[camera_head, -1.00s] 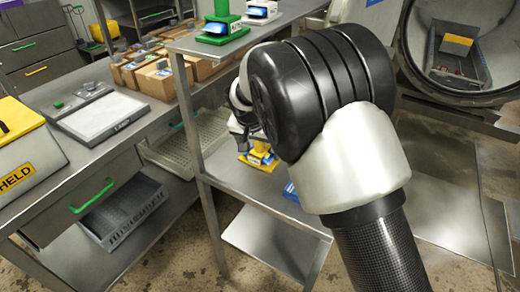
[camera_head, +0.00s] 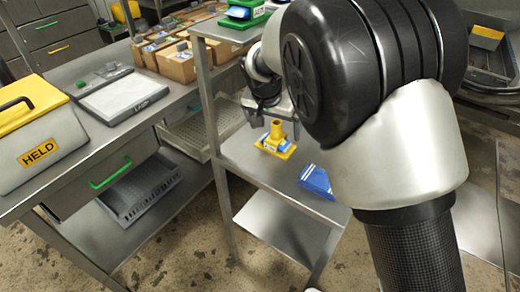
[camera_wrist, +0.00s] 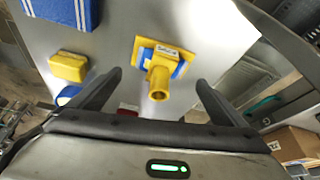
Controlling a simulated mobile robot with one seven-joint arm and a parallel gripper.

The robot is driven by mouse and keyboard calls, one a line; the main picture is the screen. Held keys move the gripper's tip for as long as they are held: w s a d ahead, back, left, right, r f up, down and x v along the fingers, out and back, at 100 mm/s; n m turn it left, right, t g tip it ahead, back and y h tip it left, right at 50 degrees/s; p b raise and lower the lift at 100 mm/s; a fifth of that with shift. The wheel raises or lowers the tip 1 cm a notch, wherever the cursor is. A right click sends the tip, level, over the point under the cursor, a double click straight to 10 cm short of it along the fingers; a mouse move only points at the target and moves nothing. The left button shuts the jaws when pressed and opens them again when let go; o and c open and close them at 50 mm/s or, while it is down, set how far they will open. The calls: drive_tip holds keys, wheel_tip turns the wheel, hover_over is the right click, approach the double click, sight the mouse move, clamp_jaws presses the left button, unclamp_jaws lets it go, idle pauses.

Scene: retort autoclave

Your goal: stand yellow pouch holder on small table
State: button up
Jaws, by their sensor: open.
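The yellow pouch holder (camera_head: 275,141) has an upright post on a flat base with a white label and blue parts. It stands on the middle shelf (camera_head: 240,150) of a steel rack. In the wrist view the holder (camera_wrist: 158,70) lies ahead, between the lines of the fingers. My gripper (camera_head: 270,117) is open and empty, just above and behind the holder, apart from it. The fingers also show in the wrist view (camera_wrist: 155,92). I cannot tell which surface is the small table.
A blue item (camera_head: 316,181) lies on the same shelf. A green holder (camera_head: 243,14) stands on the rack's top. The rack's post stands left of my gripper.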

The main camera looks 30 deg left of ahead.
drive_tip(key=s, duration=0.4)
drive_tip(key=s+d, duration=0.1)
drive_tip(key=s, duration=0.7)
drive_tip(key=shift+d, duration=0.2)
drive_tip(key=w+d+r, duration=0.1)
drive_tip(key=d+r, duration=0.3)
drive_tip(key=d, duration=0.4)
drive_tip(key=w+d+r+m, duration=0.1)
drive_tip(key=d+r, duration=0.3)
drive_tip(key=d, duration=0.3)
drive_tip(key=w+d+r, duration=0.1)
drive_tip(key=d+r, duration=0.3)
drive_tip(key=d, duration=0.4)
drive_tip(key=s+d+r, duration=0.2)
drive_tip(key=s+d, duration=0.4)
drive_tip(key=d, duration=0.3)
drive_tip(key=s+d+r+t, duration=0.1)
drive_tip(key=s+d+r, duration=0.1)
drive_tip(key=s+d, duration=0.4)
drive_tip(key=d, duration=0.3)
drive_tip(key=shift+s, duration=0.2)
drive_tip(key=shift+r, duration=0.2)
